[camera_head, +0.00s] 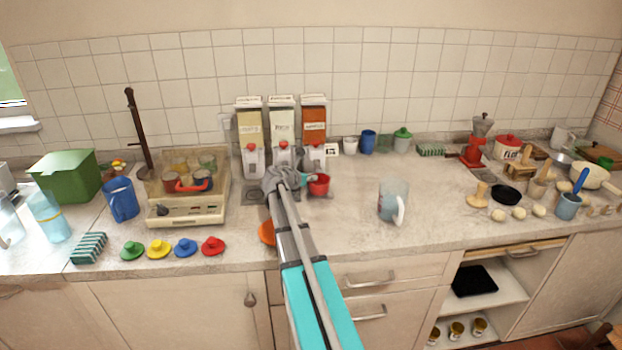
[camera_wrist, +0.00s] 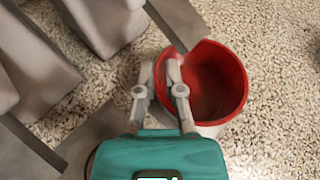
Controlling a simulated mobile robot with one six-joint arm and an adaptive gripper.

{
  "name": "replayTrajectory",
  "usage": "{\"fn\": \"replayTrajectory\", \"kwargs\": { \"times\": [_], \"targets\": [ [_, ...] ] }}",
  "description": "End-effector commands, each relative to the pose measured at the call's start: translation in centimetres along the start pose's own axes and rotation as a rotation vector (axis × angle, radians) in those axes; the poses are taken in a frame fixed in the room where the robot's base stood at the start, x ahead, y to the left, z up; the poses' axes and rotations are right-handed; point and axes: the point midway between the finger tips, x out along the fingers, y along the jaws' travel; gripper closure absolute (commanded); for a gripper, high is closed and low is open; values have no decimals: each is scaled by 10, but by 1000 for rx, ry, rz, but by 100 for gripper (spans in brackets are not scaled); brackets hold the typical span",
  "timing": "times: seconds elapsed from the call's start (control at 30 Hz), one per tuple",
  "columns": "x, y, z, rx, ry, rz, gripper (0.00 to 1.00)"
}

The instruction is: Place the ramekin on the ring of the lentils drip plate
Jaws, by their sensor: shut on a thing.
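A red ramekin (camera_head: 319,185) is at my gripper (camera_head: 305,181), in front of the right-hand dispenser (camera_head: 314,125). In the wrist view my gripper (camera_wrist: 174,72) is shut on the left wall of the ramekin (camera_wrist: 232,85), which looks upright and empty. Three dispensers stand side by side against the tiles; the right one has orange contents. Their labels are too small to read surely. A grey drip plate (camera_head: 252,194) shows below the left dispenser (camera_head: 250,130). My arm and the ramekin hide much of the other plates, and I cannot make out a ring.
A beige tray box (camera_head: 187,212) with cups stands left of the dispensers. An orange disc (camera_head: 267,233) lies partly behind my arm. White and blue cups (camera_head: 368,141) stand behind.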

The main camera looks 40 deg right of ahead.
Motion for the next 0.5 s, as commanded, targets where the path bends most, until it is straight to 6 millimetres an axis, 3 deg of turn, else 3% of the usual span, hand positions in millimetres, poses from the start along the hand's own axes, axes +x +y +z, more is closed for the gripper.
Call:
{"fn": "replayTrajectory", "kwargs": {
  "times": [0.1,0.13,0.3,0.5],
  "targets": [
    [2,0,-3,0,0,0,100],
    [1,0,-2,0,0,0,84],
    [1,0,-2,0,0,0,54],
    [1,0,-2,0,0,0,54]
  ]
}}
